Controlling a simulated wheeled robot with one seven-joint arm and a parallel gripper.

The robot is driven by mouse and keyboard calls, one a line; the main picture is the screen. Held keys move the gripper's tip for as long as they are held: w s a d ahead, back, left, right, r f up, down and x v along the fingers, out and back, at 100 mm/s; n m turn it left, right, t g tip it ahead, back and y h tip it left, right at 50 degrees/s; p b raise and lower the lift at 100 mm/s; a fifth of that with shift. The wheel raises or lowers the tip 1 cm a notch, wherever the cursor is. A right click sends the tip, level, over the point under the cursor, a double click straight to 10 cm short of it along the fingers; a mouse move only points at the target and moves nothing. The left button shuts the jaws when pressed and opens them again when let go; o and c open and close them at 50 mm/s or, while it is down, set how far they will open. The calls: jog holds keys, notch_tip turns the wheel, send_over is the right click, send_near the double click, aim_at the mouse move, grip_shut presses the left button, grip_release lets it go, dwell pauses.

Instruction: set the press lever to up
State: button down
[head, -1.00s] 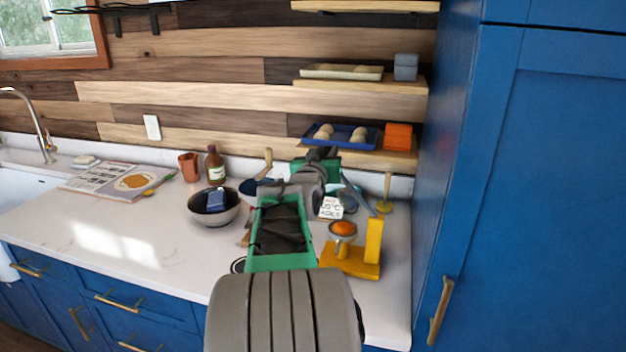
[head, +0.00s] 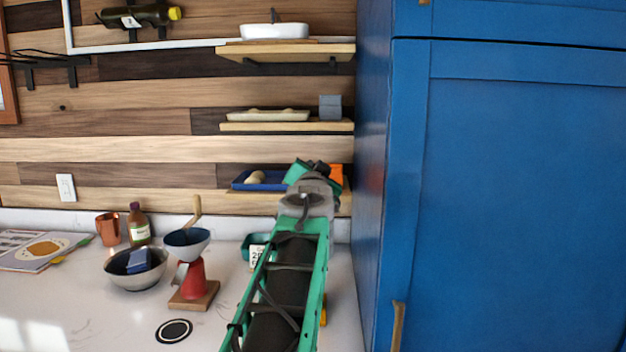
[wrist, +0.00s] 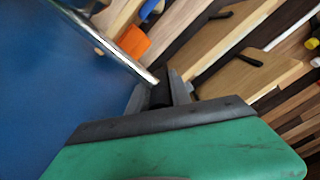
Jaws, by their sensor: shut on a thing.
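The press lever (wrist: 110,47) is a thin, shiny metal rod. In the wrist view it runs from the upper left down to my gripper (wrist: 162,88). The dark fingers are shut on the rod's end. In the head view my gripper (head: 318,167) is raised in front of the lower shelf. The press is almost wholly behind my arm there, with only a sliver of the yellow press (head: 323,316) showing. The lever does not show clearly in the head view, so its angle is hard to judge.
The tall blue cabinet (head: 500,200) stands close on the right. An orange box (head: 337,174) and a blue tray (head: 262,186) are on the shelf by my gripper. A red grinder (head: 193,283) and a bowl (head: 138,280) stand to the left on the counter.

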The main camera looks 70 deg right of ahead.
jog(key=shift+s+d+f, duration=0.1)
jog(key=shift+s+f, duration=0.05)
jog(key=shift+f, duration=0.1)
jog(key=c, duration=1.4)
grip_release()
jog(key=shift+o, duration=1.1)
jog(key=shift+r, duration=0.1)
jog(key=b+v, duration=0.2)
jog(key=v, duration=0.6)
